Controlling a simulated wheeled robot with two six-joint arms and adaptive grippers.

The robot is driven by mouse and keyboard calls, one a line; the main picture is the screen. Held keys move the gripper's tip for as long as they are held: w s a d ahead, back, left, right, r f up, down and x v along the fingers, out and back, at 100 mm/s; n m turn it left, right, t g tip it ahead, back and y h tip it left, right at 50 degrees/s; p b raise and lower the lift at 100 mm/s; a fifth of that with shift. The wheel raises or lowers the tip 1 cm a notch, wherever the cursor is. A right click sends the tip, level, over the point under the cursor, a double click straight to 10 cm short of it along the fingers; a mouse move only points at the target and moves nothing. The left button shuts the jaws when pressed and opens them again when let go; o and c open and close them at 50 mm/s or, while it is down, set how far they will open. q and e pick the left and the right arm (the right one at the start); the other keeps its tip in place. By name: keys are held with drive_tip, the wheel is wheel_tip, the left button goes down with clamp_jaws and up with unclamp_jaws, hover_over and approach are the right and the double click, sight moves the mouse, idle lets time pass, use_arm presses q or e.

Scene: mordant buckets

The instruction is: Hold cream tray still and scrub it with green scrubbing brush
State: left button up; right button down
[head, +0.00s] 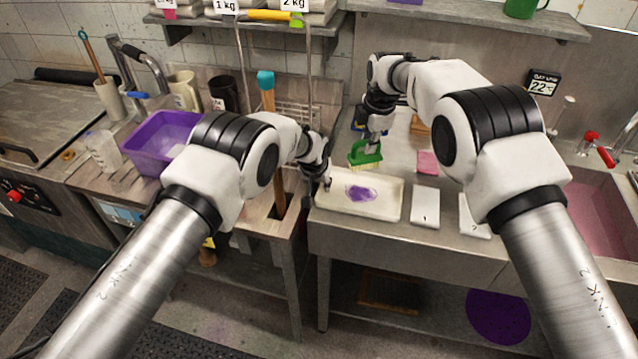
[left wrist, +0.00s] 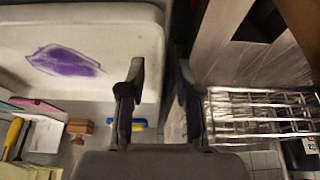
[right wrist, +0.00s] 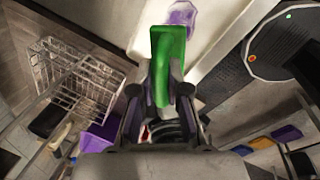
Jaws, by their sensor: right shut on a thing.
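The cream tray (head: 385,208) lies on the steel counter with a purple stain (head: 361,193) on its floor. The stain also shows in the left wrist view (left wrist: 65,60). My left gripper (head: 327,182) is at the tray's left end. In the left wrist view its fingers (left wrist: 160,95) stand apart, one over the tray side and one beyond the rim; contact cannot be told. My right gripper (head: 374,138) is shut on the green scrubbing brush (head: 365,155), bristles down, above the tray's back edge. The brush also shows in the right wrist view (right wrist: 168,60).
White tiles numbered 1 (head: 425,206) and 2 (head: 473,215) lie right of the tray. A pink block (head: 428,162) lies behind them. A purple tub (head: 160,145) stands on the left table. A wire rack (left wrist: 262,112) is near my left gripper. The sink (head: 600,210) is at right.

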use_arm(q)
drive_tip(key=shift+f, duration=0.1)
clamp_jaws()
idle(1.0)
